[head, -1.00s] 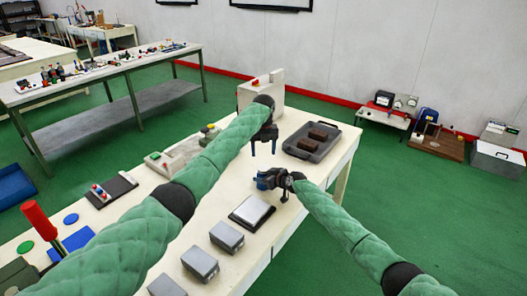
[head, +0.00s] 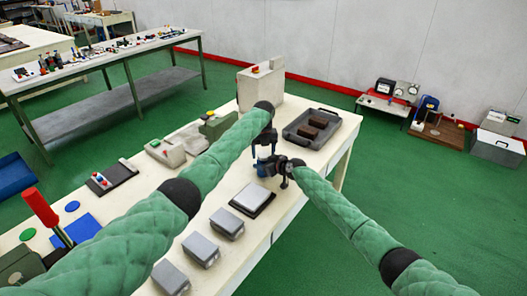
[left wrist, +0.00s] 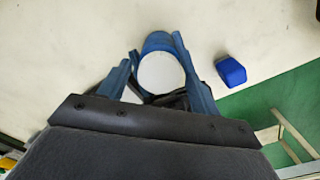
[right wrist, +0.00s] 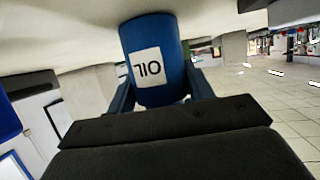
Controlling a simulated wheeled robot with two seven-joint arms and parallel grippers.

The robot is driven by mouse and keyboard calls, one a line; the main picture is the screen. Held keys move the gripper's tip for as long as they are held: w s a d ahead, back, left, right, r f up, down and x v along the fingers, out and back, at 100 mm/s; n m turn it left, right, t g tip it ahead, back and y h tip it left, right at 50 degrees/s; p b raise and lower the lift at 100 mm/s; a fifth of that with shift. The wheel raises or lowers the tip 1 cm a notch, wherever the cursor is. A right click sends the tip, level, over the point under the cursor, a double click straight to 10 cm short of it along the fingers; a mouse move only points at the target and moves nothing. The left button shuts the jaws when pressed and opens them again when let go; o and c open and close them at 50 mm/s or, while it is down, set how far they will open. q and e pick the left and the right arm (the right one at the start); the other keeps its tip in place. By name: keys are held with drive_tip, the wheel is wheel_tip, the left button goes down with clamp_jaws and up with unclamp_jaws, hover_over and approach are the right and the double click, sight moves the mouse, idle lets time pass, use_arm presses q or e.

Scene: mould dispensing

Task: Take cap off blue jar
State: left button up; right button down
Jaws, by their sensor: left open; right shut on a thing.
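The blue jar (right wrist: 156,62) carries a white label reading OIL, seen turned over in the right wrist view. My right gripper (right wrist: 160,88) is shut on the jar's body. In the left wrist view I look onto the jar's end, a round white face (left wrist: 160,73) inside a blue rim (left wrist: 158,40). I cannot tell whether this white face is the cap. My left gripper (left wrist: 154,62) is open, with one finger on each side of that end. In the head view the left gripper (head: 264,148) is just above the right gripper (head: 281,164), and the jar is mostly hidden.
A grey tray (head: 338,119) with brown blocks lies behind the grippers. A light plate (head: 252,197) on a dark base and several grey boxes (head: 227,222) stand in front. A small blue object (left wrist: 231,70) shows near the table edge in the left wrist view.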

use_arm(q)
drive_tip(key=shift+c, duration=0.2)
drive_tip(key=c, duration=1)
drive_tip(key=shift+o, duration=0.2)
drive_tip(key=n, duration=0.4)
drive_tip(key=shift+n, duration=0.3)
drive_tip(key=n, duration=0.8)
drive_tip(key=shift+d+r+n, duration=0.1)
drive_tip(key=shift+n, duration=0.2)
drive_tip(key=n, duration=0.3)
drive_tip(key=shift+n, duration=0.4)
drive_tip(key=o, duration=1.1)
